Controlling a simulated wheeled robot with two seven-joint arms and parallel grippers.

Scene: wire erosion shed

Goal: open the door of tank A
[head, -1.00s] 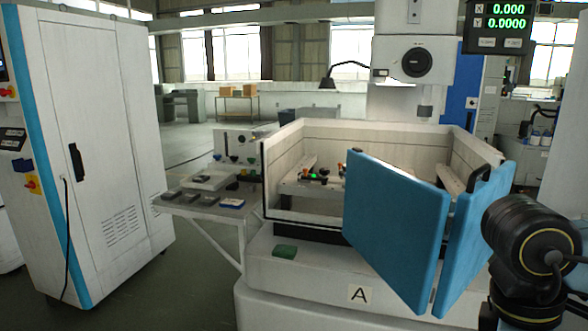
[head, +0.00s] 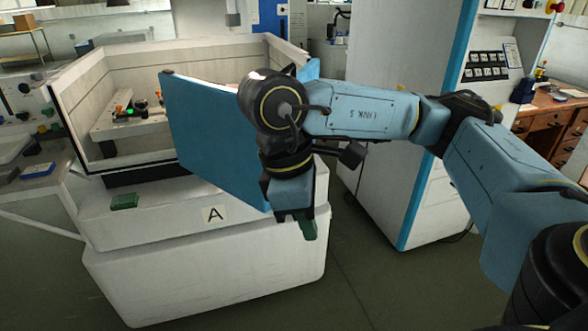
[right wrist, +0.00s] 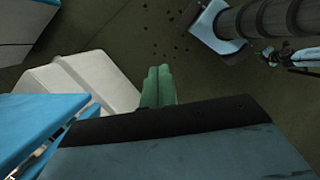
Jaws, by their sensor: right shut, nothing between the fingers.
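Tank A (head: 72,125) is a white open-topped tank on a pale base marked with an "A" label (head: 213,214). Its blue door (head: 205,130) stands angled out from the front, so the inside shows at the left. Another blue panel edge (head: 312,68) shows behind my right arm. The door's handle is hidden in the head view. My right gripper (head: 308,228) hangs pointing down, low in front of the tank base, near the door's lower right corner. Its green fingers (right wrist: 158,86) are shut and empty. In the right wrist view blue door panels (right wrist: 38,128) lie at the left. My left gripper is not visible.
A white cabinet with a blue stripe (head: 425,130) stands to the right, with a wooden desk (head: 550,125) beyond. A side table with small blocks (head: 38,170) is at the left. A green block (head: 124,202) lies on the base ledge. The floor in front is clear.

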